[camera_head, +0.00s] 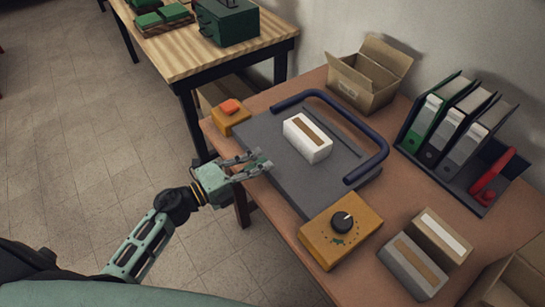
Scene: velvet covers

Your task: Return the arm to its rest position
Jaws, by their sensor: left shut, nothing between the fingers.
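My left arm reaches in from the lower left. Its pale green left gripper (264,161) is shut with nothing in it, at the left edge of a grey flat machine (259,134) with a dark blue bar handle (377,158). I cannot tell whether the fingertips touch the machine. A white box with a brown strip (307,142) lies on the machine, right of the gripper and apart from it. My right gripper is not in view.
A yellow box with a red button (231,117) and one with a black knob (341,231) flank the machine. An open carton (369,77), binders (440,118), a red stapler (493,176) and two small boxes share the brown table. A wooden table (180,52) stands behind; open floor lies left.

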